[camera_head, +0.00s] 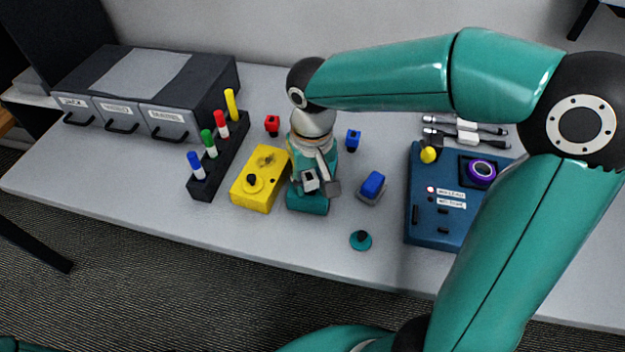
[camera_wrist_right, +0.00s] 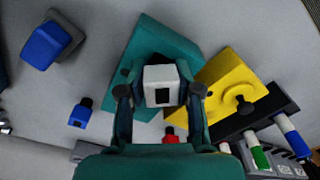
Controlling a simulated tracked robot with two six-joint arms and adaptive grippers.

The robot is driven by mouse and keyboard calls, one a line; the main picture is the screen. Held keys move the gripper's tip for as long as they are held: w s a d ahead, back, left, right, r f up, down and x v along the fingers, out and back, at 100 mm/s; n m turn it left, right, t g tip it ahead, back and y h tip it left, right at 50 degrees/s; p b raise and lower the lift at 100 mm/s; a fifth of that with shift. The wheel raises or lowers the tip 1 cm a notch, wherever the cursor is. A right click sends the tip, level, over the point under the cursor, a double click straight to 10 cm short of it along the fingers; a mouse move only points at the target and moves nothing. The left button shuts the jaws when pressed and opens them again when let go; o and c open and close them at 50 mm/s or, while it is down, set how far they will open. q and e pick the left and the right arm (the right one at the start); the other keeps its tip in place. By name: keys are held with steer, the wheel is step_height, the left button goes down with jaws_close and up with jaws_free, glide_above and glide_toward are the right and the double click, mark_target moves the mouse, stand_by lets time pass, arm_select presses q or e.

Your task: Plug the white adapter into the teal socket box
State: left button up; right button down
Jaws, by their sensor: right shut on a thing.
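The white adapter (camera_wrist_right: 161,87) is a small white block with a dark slot. My right gripper (camera_wrist_right: 160,93) is shut on it, with one finger on each side. In the head view the adapter (camera_head: 310,180) shows over the teal socket box (camera_head: 307,203). The teal box also shows in the wrist view (camera_wrist_right: 180,50), behind the adapter. I cannot tell whether the adapter touches the box or is held above it. The right gripper (camera_head: 318,183) hides part of the box in the head view. My left gripper is not in view.
A yellow box (camera_head: 262,180) with a black knob stands just left of the teal box. A blue block on a grey base (camera_head: 371,187), a teal disc (camera_head: 360,240) and a blue panel (camera_head: 425,200) lie to the right. A marker rack (camera_head: 218,160) and drawers (camera_head: 150,90) are left.

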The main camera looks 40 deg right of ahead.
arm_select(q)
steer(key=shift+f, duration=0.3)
arm_select(e)
steer(key=shift+s+a+f+g, duration=0.15)
steer(key=shift+s+f, duration=0.1)
steer(key=shift+f, duration=0.3)
steer(key=shift+s+a+f+g, duration=0.1)
steer(key=shift+s+f+g, duration=0.1)
steer(key=shift+f, duration=0.35)
steer(key=c, duration=1)
jaws_free()
steer(key=shift+w+d, duration=0.1)
steer(key=shift+o, duration=1.4)
steer(key=shift+w+d+f, duration=0.1)
steer(key=shift+w+f, duration=0.1)
steer(key=shift+w, duration=0.25)
steer(key=shift+s+r, duration=0.15)
steer(key=shift+r, duration=0.1)
steer(key=o, duration=0.7)
steer(key=shift+r, duration=0.1)
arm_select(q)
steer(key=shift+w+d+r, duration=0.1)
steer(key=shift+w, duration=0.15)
arm_select(e)
steer(key=shift+r, duration=0.1)
arm_select(q)
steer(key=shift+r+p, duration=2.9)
steer(key=shift+p, duration=0.25)
arm_select(e)
steer(key=shift+r, duration=3.5)
